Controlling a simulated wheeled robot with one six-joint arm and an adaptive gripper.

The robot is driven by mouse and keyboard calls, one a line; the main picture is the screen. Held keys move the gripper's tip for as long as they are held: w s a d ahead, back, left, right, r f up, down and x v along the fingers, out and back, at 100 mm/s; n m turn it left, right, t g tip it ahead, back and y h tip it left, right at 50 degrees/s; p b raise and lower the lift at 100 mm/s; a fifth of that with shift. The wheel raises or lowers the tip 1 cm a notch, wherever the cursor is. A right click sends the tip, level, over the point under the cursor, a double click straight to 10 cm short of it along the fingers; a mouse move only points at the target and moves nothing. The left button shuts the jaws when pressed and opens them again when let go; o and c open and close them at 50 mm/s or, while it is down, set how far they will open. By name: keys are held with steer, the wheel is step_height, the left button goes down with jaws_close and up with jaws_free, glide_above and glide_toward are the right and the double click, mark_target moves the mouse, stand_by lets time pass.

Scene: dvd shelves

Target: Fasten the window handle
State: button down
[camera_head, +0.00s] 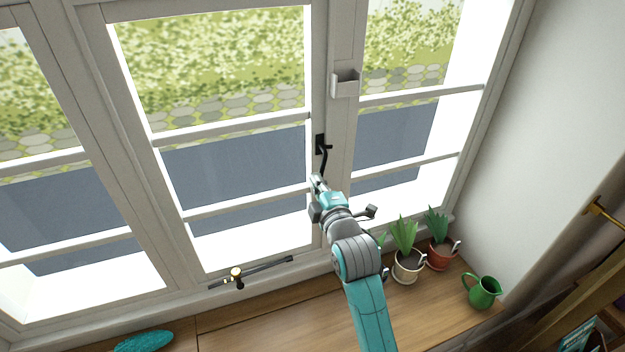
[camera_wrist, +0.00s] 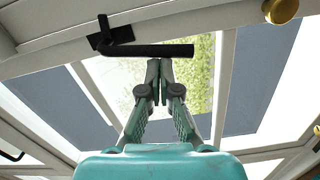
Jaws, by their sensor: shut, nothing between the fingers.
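The black window handle (camera_head: 323,150) is on the upright frame between the middle and right window panes. Its lever hangs downward from its plate in the head view. In the wrist view the handle (camera_wrist: 150,50) shows its plate at the left and its lever running right. My gripper (camera_head: 316,180) is shut and empty, just below the lever's lower end. In the wrist view the fingertips (camera_wrist: 160,66) are together beside the lever, near its free end; I cannot tell if they touch it.
A black window stay (camera_head: 265,268) lies along the bottom frame. Potted plants (camera_head: 407,265) and a green jug (camera_head: 482,291) stand on the wooden sill at the right. A white holder (camera_head: 345,82) is above the handle. A turquoise object (camera_head: 145,341) lies at lower left.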

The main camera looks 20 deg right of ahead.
steer(key=shift+d+f+n, duration=0.25)
steer(key=shift+d+n, duration=0.35)
steer(key=shift+d, duration=0.1)
stand_by(0.3)
